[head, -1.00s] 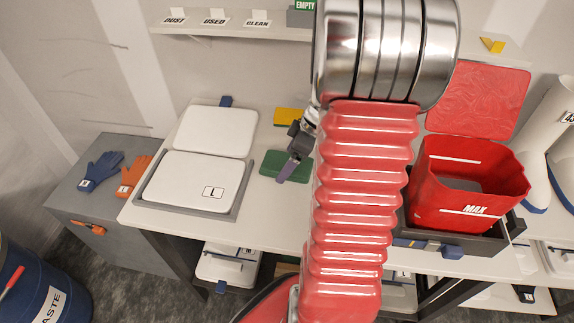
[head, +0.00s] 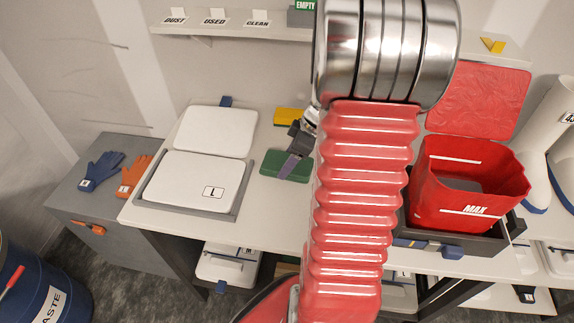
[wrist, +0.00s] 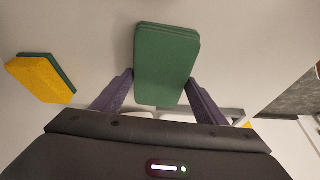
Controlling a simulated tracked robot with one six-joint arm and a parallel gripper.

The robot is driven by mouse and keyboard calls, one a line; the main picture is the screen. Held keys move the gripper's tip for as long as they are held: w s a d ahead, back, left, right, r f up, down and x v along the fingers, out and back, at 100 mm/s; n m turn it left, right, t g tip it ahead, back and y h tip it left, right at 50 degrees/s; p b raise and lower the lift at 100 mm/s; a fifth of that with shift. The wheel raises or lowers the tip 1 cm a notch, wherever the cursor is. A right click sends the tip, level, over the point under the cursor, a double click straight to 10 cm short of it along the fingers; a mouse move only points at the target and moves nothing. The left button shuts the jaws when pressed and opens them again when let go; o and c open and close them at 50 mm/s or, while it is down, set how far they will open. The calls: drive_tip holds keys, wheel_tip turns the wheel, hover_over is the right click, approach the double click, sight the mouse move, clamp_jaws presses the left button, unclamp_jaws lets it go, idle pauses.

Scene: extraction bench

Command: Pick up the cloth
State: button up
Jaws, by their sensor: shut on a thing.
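My gripper (head: 289,166) is at the cloth. In the wrist view the cloth (wrist: 165,65) lies between the two purple-grey fingers of my gripper (wrist: 158,93), which are shut on its near part. Its far part sticks out past the fingertips. I cannot tell whether it is clear of the bench top. My arm hides the area to the right of the cloth in the head view.
A yellow and green sponge (wrist: 42,76) lies beside the cloth. White lidded box marked L (head: 190,182) stands to the left. A red MAX bin (head: 465,200) is on the right. A shelf (head: 235,30) with labels runs along the wall behind.

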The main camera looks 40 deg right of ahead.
drive_tip(key=shift+c, duration=0.6)
drive_tip(key=shift+r, duration=0.55)
wheel_tip(320, 180, up, 27)
drive_tip(key=shift+f, duration=0.15)
